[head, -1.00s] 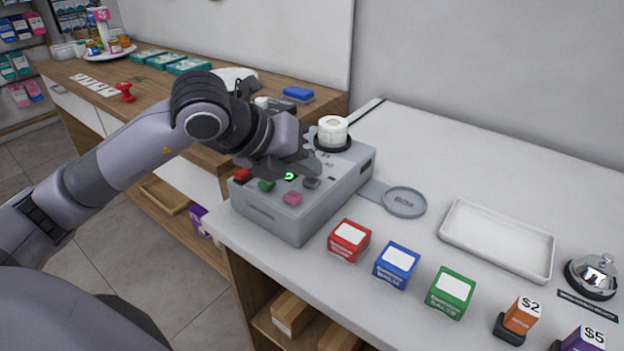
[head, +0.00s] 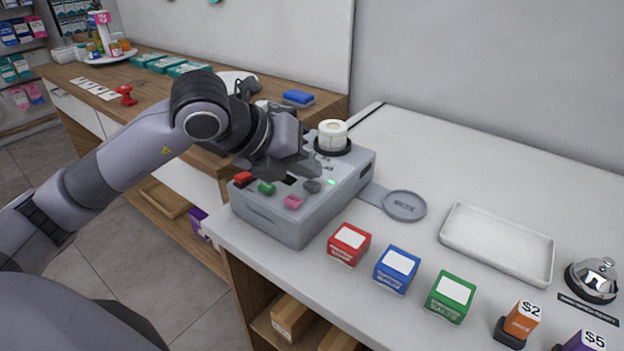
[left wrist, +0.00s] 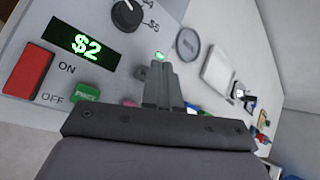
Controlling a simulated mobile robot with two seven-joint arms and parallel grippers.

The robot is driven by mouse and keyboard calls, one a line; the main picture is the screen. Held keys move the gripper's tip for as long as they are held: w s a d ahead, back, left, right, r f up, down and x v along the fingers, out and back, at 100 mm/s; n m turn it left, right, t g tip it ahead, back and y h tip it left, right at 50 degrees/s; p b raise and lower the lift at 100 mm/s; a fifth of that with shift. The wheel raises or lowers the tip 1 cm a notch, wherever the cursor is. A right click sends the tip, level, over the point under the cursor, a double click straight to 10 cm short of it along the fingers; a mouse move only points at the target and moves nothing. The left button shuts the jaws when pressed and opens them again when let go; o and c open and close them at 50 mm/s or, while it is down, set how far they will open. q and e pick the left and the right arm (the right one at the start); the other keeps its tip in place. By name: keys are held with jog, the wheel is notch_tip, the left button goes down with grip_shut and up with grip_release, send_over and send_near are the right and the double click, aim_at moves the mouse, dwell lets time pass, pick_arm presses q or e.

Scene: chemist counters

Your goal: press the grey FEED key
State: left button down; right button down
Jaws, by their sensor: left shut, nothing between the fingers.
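The grey key (head: 312,186) is on the top of the grey machine (head: 275,222), right of the green key (head: 266,187) and behind the pink key (head: 293,201). My left gripper (head: 314,172) is shut and empty, its tips low over the panel right by the grey key. In the left wrist view, the shut fingers (left wrist: 160,72) point at the panel, with part of the grey key (left wrist: 140,74) showing just left of the tips. I cannot tell whether they touch it. Its lettering is not readable. The display (left wrist: 80,47) reads $2.
A red switch (head: 243,177) and a knob (left wrist: 127,16) are also on the panel. A white roll (head: 333,134) stands at the machine's back. Red, blue and green boxes (head: 397,267), a round grey dish (head: 404,205) and a white tray (head: 497,241) are to the right.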

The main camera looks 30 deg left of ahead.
aim_at(306, 185)
pick_arm(q)
jog(key=shift+r, duration=0.35)
jog(key=shift+r+p, duration=1.8)
jog(key=shift+r, duration=0.75)
jog(key=shift+f, duration=0.1)
